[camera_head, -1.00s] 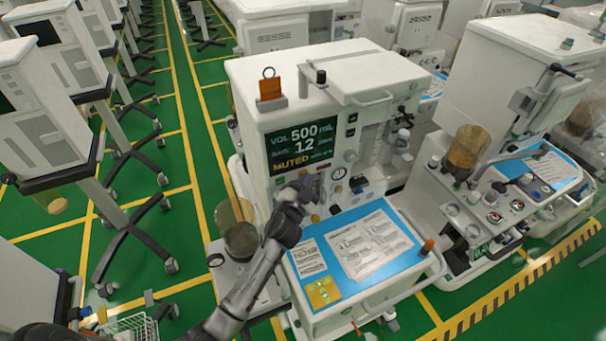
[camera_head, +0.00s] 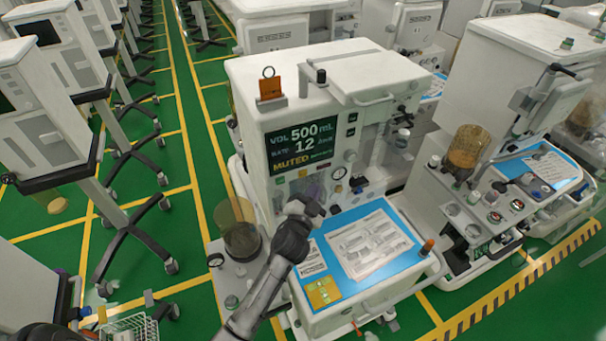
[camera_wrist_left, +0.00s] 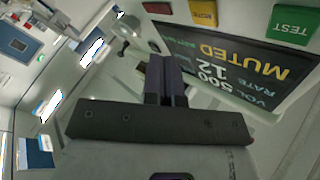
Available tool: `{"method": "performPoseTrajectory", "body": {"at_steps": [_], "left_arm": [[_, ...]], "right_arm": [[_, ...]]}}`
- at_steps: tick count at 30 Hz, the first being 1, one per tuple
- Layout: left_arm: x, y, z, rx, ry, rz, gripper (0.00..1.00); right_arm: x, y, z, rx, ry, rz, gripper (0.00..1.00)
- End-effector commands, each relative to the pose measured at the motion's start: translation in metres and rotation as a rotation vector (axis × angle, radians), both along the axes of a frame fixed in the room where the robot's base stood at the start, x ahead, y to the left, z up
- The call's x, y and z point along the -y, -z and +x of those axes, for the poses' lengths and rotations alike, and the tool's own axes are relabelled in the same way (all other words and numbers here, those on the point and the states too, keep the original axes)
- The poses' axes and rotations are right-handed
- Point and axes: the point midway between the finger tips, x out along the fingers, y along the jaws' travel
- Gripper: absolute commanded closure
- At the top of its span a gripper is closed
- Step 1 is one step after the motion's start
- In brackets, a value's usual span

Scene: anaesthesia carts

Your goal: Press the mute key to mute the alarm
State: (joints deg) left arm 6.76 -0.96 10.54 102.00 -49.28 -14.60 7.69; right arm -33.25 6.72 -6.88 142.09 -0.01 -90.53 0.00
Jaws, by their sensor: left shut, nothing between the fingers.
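The anaesthesia machine's dark display (camera_head: 300,145) reads VOL 500 mL, RATE 12 and MUTED in yellow. It also shows upside down in the left wrist view (camera_wrist_left: 235,65). Along the panel in that view are a red key (camera_wrist_left: 157,7), a yellow key (camera_wrist_left: 203,12) and a green TEST key (camera_wrist_left: 292,24). The yellow key's lettering is too small to read surely. My left gripper (camera_head: 314,190) is in front of the panel, below the display. In the wrist view its fingers (camera_wrist_left: 166,75) are together and empty, apart from the keys. My right gripper is not in view.
A blue work surface (camera_head: 407,262) with papers juts out below the panel. A clear canister (camera_head: 237,225) stands left of my arm. Knobs and a gauge (camera_head: 338,173) sit right of the gripper. Another machine (camera_head: 510,75) stands to the right.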

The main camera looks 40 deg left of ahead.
Motion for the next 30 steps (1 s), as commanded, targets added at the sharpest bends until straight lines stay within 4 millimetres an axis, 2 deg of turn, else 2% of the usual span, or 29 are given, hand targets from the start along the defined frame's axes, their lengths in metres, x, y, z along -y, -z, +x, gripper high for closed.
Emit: {"method": "performPoseTrajectory", "body": {"at_steps": [7, 30], "left_arm": [[0.014, 0.000, -0.006, 0.000, 0.000, 0.001, 1.00], [0.015, 0.000, -0.006, 0.001, 0.000, 0.001, 1.00]], "right_arm": [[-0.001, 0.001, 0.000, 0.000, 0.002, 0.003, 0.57], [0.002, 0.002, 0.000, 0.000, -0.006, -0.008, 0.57]]}}
